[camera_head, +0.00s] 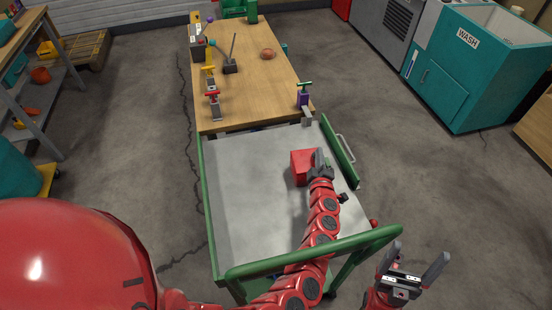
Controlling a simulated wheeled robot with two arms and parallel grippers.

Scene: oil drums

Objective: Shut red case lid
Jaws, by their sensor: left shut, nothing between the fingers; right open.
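The red case (300,168) sits on the grey tray top of the green cart (250,210), right of its middle. It looks like a small red box. Its right side is partly hidden by my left gripper, and I cannot tell how its lid stands. My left gripper (320,158) is shut and empty, at the right side of the case, touching it or very close. My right gripper (418,265) is open and empty, outside the cart near its front right corner.
A wooden workbench (245,88) with clamps and a brown ball (267,54) adjoins the cart's far end. The cart has green side rails and a front handle (315,252). A teal wash cabinet (465,75) stands at right. The floor right of the cart is clear.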

